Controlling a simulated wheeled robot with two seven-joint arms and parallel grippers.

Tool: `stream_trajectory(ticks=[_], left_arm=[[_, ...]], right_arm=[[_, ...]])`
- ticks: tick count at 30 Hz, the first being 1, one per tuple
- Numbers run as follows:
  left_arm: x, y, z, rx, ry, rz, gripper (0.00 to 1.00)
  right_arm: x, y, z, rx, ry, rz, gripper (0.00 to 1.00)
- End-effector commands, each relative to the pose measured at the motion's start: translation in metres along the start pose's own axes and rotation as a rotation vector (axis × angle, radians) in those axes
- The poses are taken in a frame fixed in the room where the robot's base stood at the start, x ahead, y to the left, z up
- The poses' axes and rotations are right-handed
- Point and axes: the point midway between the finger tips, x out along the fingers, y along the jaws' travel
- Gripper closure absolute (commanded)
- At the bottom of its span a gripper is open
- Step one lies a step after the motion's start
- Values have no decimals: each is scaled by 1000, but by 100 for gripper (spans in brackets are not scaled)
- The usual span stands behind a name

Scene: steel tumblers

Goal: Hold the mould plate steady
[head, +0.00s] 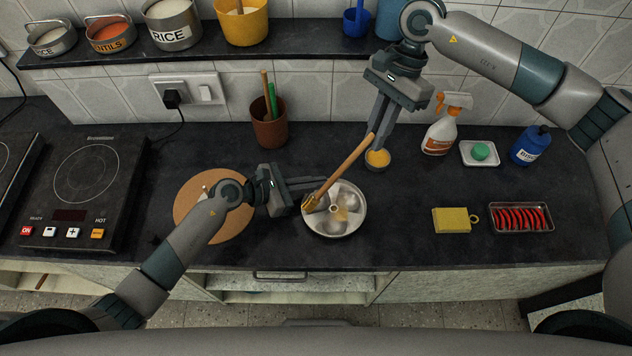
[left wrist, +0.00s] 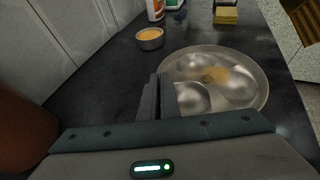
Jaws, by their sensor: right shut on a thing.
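The mould plate (head: 352,229) is a round steel plate with several hollows, lying flat on the dark counter; yellowish oil shows around its middle. It also shows in the left wrist view (left wrist: 264,88). My left gripper (head: 322,184) is at the plate's upper left rim, its fingers together; whether the rim is between them is hidden. The fingers also show in the left wrist view (left wrist: 158,92). My right gripper (head: 382,140) is shut on the wooden handle of a brush (head: 347,166). The brush slants down left, its bristles over the plate's left side.
A small bowl of yellow liquid (head: 377,160) stands behind the plate. A round wooden board (head: 190,207) lies left, under my left arm. A yellow sponge (head: 451,221) and a tray of red pieces (head: 521,218) lie right. A brown utensil pot (head: 268,132) stands behind.

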Motion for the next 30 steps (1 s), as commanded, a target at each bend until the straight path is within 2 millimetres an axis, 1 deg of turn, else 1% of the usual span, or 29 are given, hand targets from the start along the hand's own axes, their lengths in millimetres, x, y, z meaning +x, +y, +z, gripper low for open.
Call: stream_trajectory(ticks=[17, 23, 30], left_arm=[[0, -1, -2, -1, 4, -2, 100], [0, -2, -3, -1, 4, -3, 100], [0, -2, -3, -1, 5, -3, 100]], right_arm=[[0, -1, -1, 0, 0, 0, 100], [-4, -7, -9, 1, 0, 0, 100], [-10, -18, -25, 1, 0, 0, 100]])
